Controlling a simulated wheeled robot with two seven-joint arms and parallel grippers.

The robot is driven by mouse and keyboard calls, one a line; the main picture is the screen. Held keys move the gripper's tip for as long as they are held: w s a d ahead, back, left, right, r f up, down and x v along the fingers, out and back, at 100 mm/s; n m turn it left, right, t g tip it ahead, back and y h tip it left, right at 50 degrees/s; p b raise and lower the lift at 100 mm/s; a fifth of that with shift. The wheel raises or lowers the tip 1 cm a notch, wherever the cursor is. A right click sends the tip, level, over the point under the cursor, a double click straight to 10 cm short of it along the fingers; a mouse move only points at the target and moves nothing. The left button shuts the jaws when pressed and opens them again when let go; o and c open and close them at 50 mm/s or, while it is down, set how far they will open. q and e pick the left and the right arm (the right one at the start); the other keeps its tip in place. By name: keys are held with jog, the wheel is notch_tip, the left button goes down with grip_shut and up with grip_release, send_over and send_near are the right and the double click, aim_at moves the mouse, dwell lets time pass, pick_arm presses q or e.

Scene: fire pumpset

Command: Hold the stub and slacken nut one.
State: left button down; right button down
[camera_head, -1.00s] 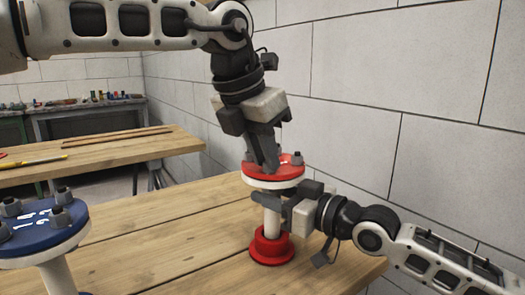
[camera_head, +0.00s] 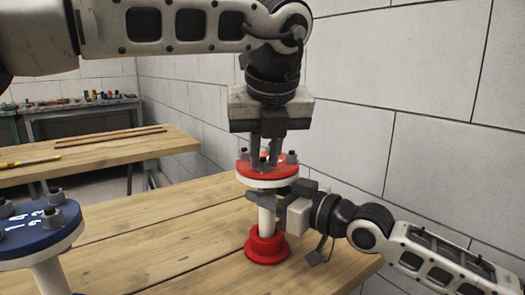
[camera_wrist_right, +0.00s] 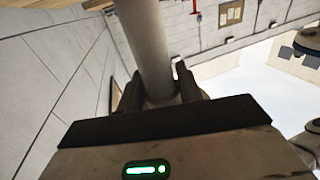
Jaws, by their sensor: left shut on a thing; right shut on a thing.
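The stub is a white upright pipe (camera_head: 266,222) with a red flange (camera_head: 252,170) on top and a red foot (camera_head: 266,246) on the table. My right gripper (camera_head: 268,197) is shut around the pipe just below the flange; in the right wrist view the pipe (camera_wrist_right: 150,45) passes between the fingers (camera_wrist_right: 160,95). My left gripper (camera_head: 264,160) points straight down onto the flange, shut on a nut that its fingers mostly hide. Other nuts (camera_head: 291,157) stand on the flange beside the fingers. I cannot read the nut's number.
A blue flange (camera_head: 40,232) with nuts and white numbers stands at the left front. The wooden table (camera_head: 170,235) is clear between the two flanges. A second table (camera_head: 100,150) and a workbench (camera_head: 85,110) stand behind. A block wall (camera_head: 440,150) is at right.

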pick_arm(q)
jog(key=n, duration=0.2)
jog(key=n+y, duration=0.1)
jog(key=n, duration=0.1)
jog(key=n+g, duration=0.1)
jog(key=shift+w+d+n+y, duration=0.15)
jog(key=shift+d+n+y, duration=0.2)
jog(key=shift+n+y, duration=0.05)
jog(key=n, duration=0.2)
jog(key=n+g+y, duration=0.1)
jog(key=n, duration=0.2)
jog(key=shift+w+d+n+g, duration=0.1)
jog(key=shift+w+n+g, duration=0.15)
jog(key=shift+n+g, duration=0.05)
jog(key=c, duration=1.3)
grip_release()
jog(key=shift+c, duration=0.2)
